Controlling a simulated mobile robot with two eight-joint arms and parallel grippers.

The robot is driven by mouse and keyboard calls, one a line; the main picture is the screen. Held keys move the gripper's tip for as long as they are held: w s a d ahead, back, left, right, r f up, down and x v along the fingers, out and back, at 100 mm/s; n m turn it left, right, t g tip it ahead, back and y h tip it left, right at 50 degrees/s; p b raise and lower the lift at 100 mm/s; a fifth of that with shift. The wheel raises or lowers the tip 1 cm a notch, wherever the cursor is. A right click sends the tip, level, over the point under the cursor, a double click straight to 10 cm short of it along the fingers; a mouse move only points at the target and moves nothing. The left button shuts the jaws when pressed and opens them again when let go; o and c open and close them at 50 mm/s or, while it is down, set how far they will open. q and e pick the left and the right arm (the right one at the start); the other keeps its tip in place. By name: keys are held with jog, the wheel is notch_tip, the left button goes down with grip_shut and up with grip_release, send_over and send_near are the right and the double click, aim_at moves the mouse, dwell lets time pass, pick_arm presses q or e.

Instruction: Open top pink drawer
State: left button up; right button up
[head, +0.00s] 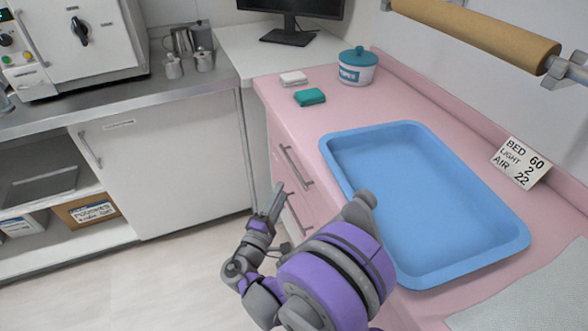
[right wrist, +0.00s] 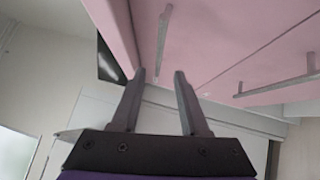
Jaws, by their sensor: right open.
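The pink cabinet's top drawer (head: 284,150) is shut, with a straight grey bar handle (head: 297,167) under the counter edge. A second bar handle (head: 300,216) sits on the drawer below. My right gripper (head: 282,191) is open and empty in front of the drawer fronts. In the right wrist view, its two fingers (right wrist: 160,76) point at the pink fronts, and a bar handle (right wrist: 163,42) lies ahead, roughly in line with the gap. Another handle (right wrist: 278,87) is off to the right. The fingers appear apart from both handles. My left gripper is not in view.
On the pink counter stand a blue tray (head: 355,135), a teal-lidded jar (head: 358,68), a teal block (head: 310,97), a white block (head: 293,78) and a sign (head: 520,162). A white cabinet (head: 165,170) stands left. The floor (head: 150,275) before the drawers is clear.

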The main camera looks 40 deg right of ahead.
aim_at(294, 166)
jog(key=x, duration=1)
jog(key=shift+w+d+b, duration=0.15)
jog(key=shift+d+b, duration=0.05)
jog(key=shift+b, duration=0.2)
jog(key=shift+c, duration=0.2)
grip_shut()
dwell(0.7)
